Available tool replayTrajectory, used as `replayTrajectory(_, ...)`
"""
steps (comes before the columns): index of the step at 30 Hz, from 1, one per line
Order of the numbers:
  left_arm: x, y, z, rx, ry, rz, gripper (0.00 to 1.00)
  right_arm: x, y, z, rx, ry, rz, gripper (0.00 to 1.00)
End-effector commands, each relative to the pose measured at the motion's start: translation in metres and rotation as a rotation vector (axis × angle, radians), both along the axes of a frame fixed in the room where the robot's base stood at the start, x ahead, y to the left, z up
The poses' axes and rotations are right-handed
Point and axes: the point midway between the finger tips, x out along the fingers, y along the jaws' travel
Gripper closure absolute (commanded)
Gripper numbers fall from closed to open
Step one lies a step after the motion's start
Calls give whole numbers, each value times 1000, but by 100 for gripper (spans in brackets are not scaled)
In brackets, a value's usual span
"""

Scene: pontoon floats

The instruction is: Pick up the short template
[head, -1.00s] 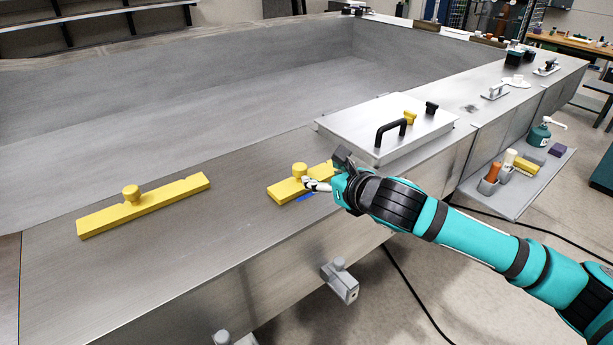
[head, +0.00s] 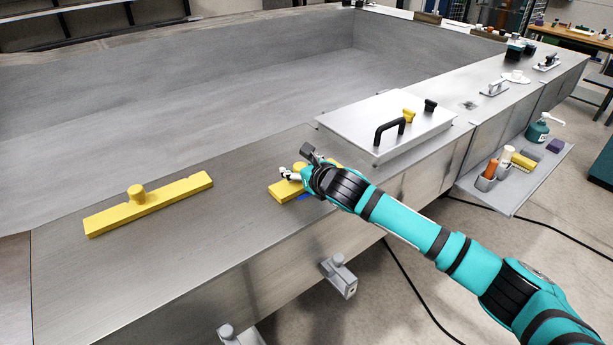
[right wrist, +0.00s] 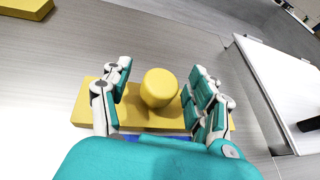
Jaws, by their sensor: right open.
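The short template is a yellow bar (head: 284,192) with a round knob, lying flat on the metal deck in the middle of the head view, partly hidden by my right gripper. In the right wrist view its knob (right wrist: 160,88) stands between the fingers, with the yellow bar (right wrist: 88,103) under them. My right gripper (head: 292,172) is open, with one finger on each side of the knob and gaps showing. A longer yellow template (head: 150,205) with a knob lies to the left on the deck. My left gripper is not in view.
A raised metal hatch lid (head: 350,125) with a black handle (head: 388,130) sits just right of the short template. Grey clamps (head: 340,275) stick out from the deck's front side. The deck between the two templates is clear.

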Motion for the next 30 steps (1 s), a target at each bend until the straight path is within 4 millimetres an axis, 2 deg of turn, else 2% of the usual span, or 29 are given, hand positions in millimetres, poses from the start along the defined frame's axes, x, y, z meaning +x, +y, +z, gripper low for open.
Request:
replayTrajectory(4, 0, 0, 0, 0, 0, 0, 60, 0, 0, 0, 0, 0, 0, 43)
replayTrajectory(17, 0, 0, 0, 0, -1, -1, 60, 0, -1, 0, 0, 0, 0, 99)
replayTrajectory(30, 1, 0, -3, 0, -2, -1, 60, 0, -1, 7, 0, -5, 0, 100)
